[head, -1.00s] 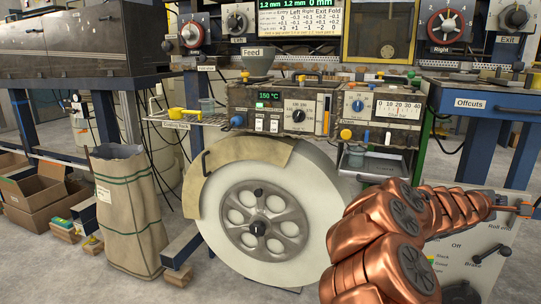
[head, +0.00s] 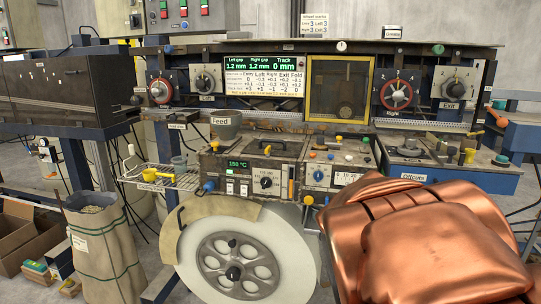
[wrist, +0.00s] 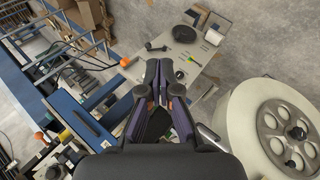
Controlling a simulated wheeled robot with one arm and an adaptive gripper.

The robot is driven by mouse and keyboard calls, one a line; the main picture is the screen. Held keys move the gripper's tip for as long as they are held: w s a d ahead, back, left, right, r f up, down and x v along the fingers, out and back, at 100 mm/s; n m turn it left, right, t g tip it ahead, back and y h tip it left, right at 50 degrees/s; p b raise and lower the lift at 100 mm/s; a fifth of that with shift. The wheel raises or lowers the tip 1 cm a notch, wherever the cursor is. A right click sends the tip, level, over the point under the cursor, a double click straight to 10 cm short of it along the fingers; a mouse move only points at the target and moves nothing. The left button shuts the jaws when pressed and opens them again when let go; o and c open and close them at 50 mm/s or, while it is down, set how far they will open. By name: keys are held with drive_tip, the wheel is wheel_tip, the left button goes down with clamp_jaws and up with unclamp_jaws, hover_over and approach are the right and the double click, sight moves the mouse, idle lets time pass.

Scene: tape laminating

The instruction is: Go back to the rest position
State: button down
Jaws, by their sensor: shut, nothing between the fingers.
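My gripper (wrist: 161,97) shows in the wrist view with its two dark fingers together and nothing between them. It points down over the grey control panel (wrist: 185,62), apart from it as far as I can tell. In the head view my copper-coloured arm fills the lower right, and the gripper itself does not show there.
The large white wheel (head: 243,262) stands under the bench with the heater box (head: 249,165). A canvas sack (head: 105,250) and cardboard boxes (head: 22,235) stand at left. Blue framing (wrist: 75,100) runs along the left of the wrist view. Bare floor (wrist: 250,50) shows beyond the panel.

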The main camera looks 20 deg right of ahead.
drive_tip(key=s+a+r+n+y+p, duration=0.1)
drive_tip(key=s+a+y+p, duration=0.1)
drive_tip(key=a, duration=0.6)
drive_tip(key=s+a+r+n+y+p, duration=0.1)
drive_tip(key=s+a+y+p, duration=0.2)
drive_tip(key=a, duration=0.5)
drive_tip(key=s+a+r+n+g+y+p, duration=0.1)
drive_tip(key=s+a+y+p, duration=0.1)
drive_tip(key=a, duration=0.6)
drive_tip(key=shift+s+a+y+p, duration=0.2)
drive_tip(key=shift+s+y+p, duration=0.2)
drive_tip(key=shift+s+p, duration=0.45)
drive_tip(key=shift+s, duration=0.1)
